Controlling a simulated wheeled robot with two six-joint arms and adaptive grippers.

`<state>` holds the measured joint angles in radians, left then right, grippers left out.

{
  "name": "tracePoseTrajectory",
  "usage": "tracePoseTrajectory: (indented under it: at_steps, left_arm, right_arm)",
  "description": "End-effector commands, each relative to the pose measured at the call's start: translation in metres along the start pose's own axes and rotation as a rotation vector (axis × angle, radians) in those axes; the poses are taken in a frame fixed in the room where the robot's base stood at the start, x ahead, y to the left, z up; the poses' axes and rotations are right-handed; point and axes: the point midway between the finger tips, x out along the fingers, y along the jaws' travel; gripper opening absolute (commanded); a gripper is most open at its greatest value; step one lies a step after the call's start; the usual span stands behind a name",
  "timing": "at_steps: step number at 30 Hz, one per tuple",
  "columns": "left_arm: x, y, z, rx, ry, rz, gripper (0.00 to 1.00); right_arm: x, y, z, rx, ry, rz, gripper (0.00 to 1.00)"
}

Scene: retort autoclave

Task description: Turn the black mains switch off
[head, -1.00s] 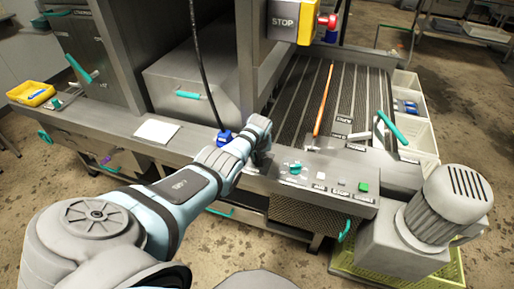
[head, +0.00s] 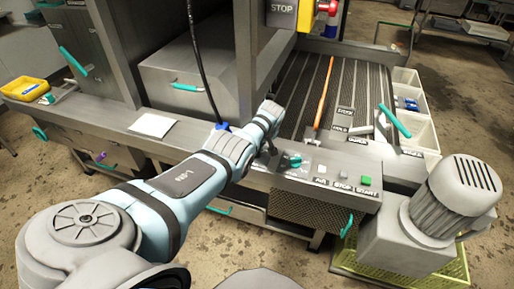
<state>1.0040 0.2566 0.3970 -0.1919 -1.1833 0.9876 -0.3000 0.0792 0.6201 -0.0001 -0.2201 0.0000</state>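My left arm reaches in from the lower left to the front control panel (head: 310,186) of the steel machine. My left gripper (head: 271,150) points down at the panel's left end, just left of a teal-handled knob (head: 294,160). Its fingers are small, dark and partly behind the wrist, so I cannot tell whether they are open or shut, or whether they touch anything. I cannot make out the black mains switch clearly; the gripper and wrist cover that part of the panel. My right gripper is not in view.
Right of the knob are white buttons (head: 322,169) and a green START button (head: 365,181). A grey motor (head: 455,195) stands at the right. Teal levers (head: 395,121) stick up nearby. A white sheet (head: 152,125) lies on the left ledge.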

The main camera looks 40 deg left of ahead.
Motion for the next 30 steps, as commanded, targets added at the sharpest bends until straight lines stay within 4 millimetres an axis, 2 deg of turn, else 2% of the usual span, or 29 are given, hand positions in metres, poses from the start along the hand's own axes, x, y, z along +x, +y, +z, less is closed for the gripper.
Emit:
tracePoseTrajectory:
  at_steps: [5,6,9,19,23,26,30]
  left_arm:
    - [0.002,-0.001,0.003,0.0,-0.008,-0.004,0.0]
    - [0.002,-0.001,0.003,0.0,-0.007,-0.004,0.18]
    - [0.002,-0.001,0.003,0.001,-0.007,-0.004,0.32]
    - [-0.001,0.0,0.001,0.0,-0.003,-0.002,0.32]
    - [-0.01,0.001,-0.001,0.0,0.0,0.0,0.32]
    - [-0.025,0.001,0.0,0.001,0.0,0.003,0.32]
    - [-0.064,0.001,0.001,0.001,-0.002,0.003,0.32]
  right_arm:
    - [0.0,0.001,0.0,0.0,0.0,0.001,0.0]
    - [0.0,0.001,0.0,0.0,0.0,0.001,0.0]
    - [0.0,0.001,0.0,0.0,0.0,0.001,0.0]
    - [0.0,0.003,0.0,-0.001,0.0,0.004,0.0]
    - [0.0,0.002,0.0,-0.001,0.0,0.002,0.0]
    - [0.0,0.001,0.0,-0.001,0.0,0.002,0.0]
    - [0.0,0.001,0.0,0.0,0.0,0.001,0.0]
